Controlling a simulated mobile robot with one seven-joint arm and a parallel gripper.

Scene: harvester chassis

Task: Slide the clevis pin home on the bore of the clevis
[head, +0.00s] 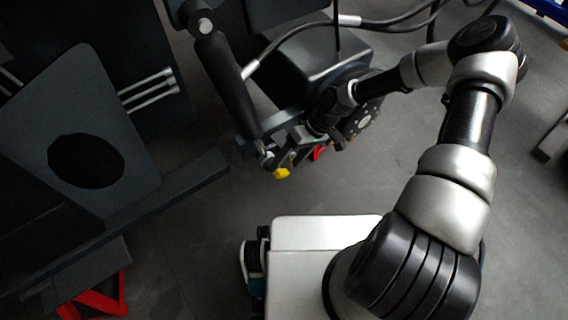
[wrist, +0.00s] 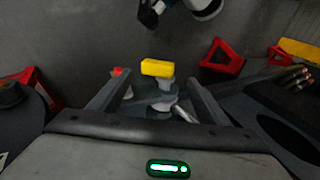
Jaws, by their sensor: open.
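The clevis pin seems to be the part with a yellow block-shaped head (wrist: 157,68). In the wrist view it lies between and just past the fingertips of my gripper (wrist: 156,82), with pale metal below it. The yellow head also shows in the head view (head: 281,173), at the lower end of the dark cylinder. My gripper (head: 291,152) is open, its two grey fingers spread to either side of the pin, with no grip on it visible. The clevis is small and dark here; its bore, and how far the pin sits in it, cannot be made out.
A dark hydraulic cylinder (head: 220,65) and hoses (head: 300,32) crowd the gripper. A dark plate with a large hole (head: 70,115) stands at left. Red stands (wrist: 224,58) (head: 95,302) rest on the floor. Open grey floor (head: 200,235) lies below the joint.

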